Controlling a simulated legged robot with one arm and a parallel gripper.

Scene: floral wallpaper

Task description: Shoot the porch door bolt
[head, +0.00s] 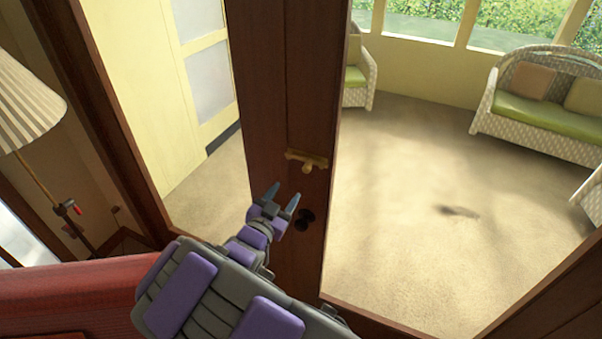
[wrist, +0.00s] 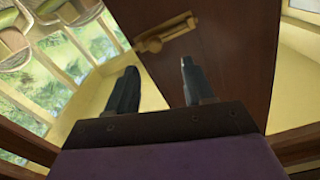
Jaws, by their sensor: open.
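The brass bolt (head: 307,161) is mounted crosswise on the dark wooden door stile (head: 289,80). It also shows in the wrist view (wrist: 166,33), ahead of the fingertips. My gripper (head: 283,196) is open and empty, just below and left of the bolt and apart from it. In the wrist view my two dark fingers (wrist: 157,78) stand spread, with the bolt between and beyond them. A dark round knob (head: 306,217) sits on the stile below the bolt, close to the right of my gripper. I cannot tell how far the bolt's bar is slid.
A lamp with a pleated shade (head: 27,104) stands at the left. A red padded surface (head: 75,303) lies at the lower left, near my arm. Through the glass are a wicker sofa (head: 537,117) and a wicker chair (head: 357,82) on open carpet.

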